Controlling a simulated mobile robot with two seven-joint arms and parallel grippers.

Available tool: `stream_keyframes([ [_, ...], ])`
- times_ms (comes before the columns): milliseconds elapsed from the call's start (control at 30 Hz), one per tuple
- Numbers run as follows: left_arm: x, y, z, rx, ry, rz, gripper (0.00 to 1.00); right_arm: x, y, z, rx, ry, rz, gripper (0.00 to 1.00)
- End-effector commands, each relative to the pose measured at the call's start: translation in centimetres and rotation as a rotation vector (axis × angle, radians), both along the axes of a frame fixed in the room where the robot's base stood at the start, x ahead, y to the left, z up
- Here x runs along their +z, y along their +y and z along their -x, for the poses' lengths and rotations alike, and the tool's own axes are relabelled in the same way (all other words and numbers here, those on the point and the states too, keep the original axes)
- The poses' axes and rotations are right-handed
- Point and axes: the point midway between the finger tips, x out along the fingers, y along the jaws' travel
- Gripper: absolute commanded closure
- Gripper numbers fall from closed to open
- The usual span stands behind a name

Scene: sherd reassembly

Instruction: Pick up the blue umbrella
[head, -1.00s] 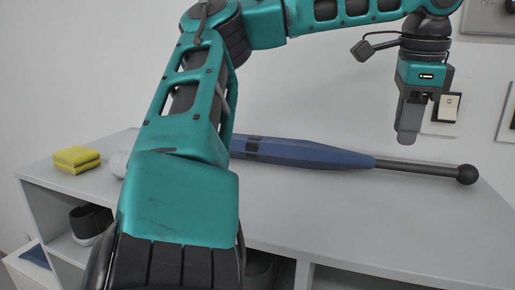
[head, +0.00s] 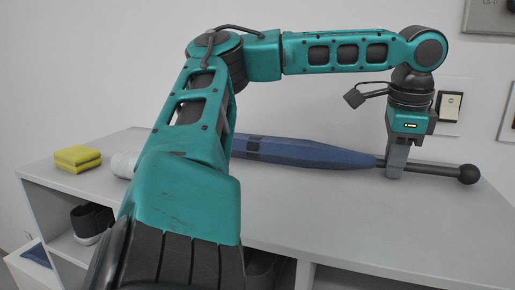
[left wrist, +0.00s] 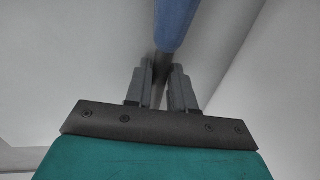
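The blue umbrella (head: 310,152) lies folded on the grey shelf top, its dark shaft and round knob handle (head: 467,174) to the right. My left gripper (head: 395,170) points straight down at the shaft, just right of the blue canopy's end. In the left wrist view, the gripper's two grey fingers (left wrist: 161,85) stand apart with the dark shaft between them, and the blue canopy (left wrist: 176,22) is above. It looks open around the shaft; firm contact is not visible. My left arm hides part of the umbrella's left end. My right gripper is out of view.
A yellow sponge-like stack (head: 77,158) and a white rounded object (head: 124,164) sit at the left of the shelf top (head: 330,215). A dark shoe (head: 90,222) stands in a compartment below. The wall with a switch (head: 450,105) is close behind. The front right top is clear.

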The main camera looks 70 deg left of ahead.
Motion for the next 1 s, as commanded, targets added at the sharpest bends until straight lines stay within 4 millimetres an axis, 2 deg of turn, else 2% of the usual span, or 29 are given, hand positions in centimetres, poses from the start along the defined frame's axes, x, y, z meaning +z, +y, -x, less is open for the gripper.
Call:
stream_keyframes([
  [33, 0.0, 0.0, 0.0, 0.000, 0.000, 0.000, 0.82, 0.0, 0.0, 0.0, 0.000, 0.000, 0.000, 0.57],
  [233, 0.1, 0.0, 0.0, 0.000, -0.001, -0.001, 1.00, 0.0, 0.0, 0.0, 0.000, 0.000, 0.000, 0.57],
  [767, 0.4, 0.0, 0.0, -0.001, 0.000, -0.004, 1.00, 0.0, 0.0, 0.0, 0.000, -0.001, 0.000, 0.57],
  [867, 1.0, 0.0, -0.1, 0.000, -0.002, -0.005, 1.00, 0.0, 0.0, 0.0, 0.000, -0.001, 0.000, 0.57],
  [1000, 2.9, 0.0, -0.1, 0.001, -0.004, -0.005, 1.00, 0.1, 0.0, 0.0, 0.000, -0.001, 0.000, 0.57],
])
